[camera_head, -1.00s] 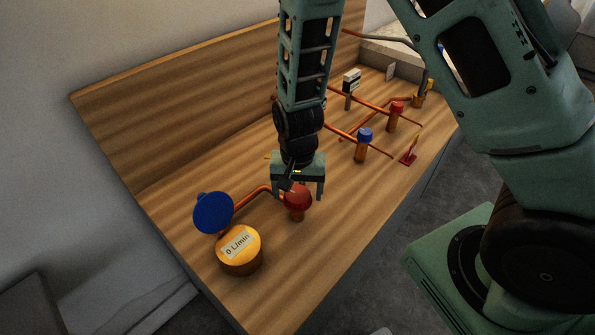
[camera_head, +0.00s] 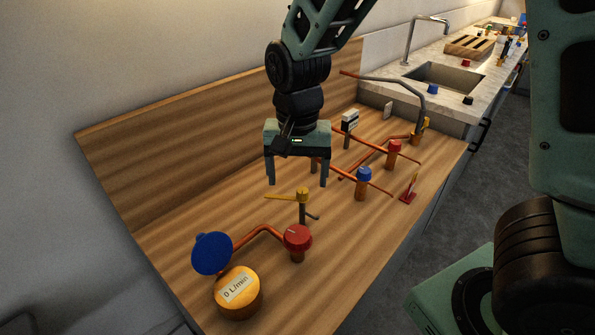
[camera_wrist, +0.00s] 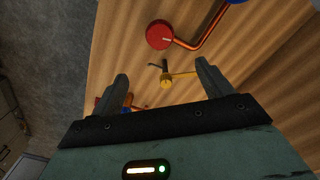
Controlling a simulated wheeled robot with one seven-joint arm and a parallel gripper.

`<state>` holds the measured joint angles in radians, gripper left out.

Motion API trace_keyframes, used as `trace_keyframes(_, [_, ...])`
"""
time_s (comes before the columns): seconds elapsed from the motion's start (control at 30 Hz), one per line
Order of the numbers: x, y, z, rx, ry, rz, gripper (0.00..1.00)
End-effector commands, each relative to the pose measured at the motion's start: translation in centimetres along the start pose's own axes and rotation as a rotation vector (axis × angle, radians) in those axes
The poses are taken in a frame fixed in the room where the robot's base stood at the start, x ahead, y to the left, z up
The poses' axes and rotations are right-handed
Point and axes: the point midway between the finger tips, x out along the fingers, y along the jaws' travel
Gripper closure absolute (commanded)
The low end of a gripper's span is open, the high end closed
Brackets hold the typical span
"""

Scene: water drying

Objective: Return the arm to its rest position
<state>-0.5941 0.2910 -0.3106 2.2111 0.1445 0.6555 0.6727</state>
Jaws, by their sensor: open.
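My gripper (camera_head: 297,182) is open and empty in the head view. It hangs with its fingers down above the wooden bench (camera_head: 190,200), behind the large red knob (camera_head: 298,238) in the picture. A small yellow-handled valve (camera_head: 303,196) stands just below the fingers, apart from them as far as I can tell. In the wrist view the two fingers (camera_wrist: 165,80) point away from me, with the yellow valve (camera_wrist: 167,80) between their tips and the red knob (camera_wrist: 160,35) beyond.
A flow meter (camera_head: 238,290) reading 0 L/min and a blue disc (camera_head: 211,253) stand at the near end. A blue knob (camera_head: 363,175), a smaller red knob (camera_head: 394,148) and copper pipes stand to the right. A counter with a sink (camera_head: 450,78) lies behind.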

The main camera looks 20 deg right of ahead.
Motion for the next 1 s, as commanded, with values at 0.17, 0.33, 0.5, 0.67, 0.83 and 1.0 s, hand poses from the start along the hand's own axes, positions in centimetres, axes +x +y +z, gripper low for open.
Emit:
trace_keyframes(0.17, [-0.1,0.0,0.0,0.0,0.0,0.001,0.21])
trace_keyframes(0.33, [-0.1,0.0,0.0,0.0,0.0,0.001,0.21])
trace_keyframes(0.5, [-0.1,0.0,0.1,-0.005,-0.001,0.0,0.21])
trace_keyframes(0.67, [-0.9,-0.4,3.4,-0.161,-0.027,-0.029,0.21])
trace_keyframes(0.83, [-2.7,-0.1,11.0,-0.571,-0.045,-0.078,0.21])
trace_keyframes(1.0, [-3.6,1.8,16.8,-0.948,-0.02,-0.078,0.21])
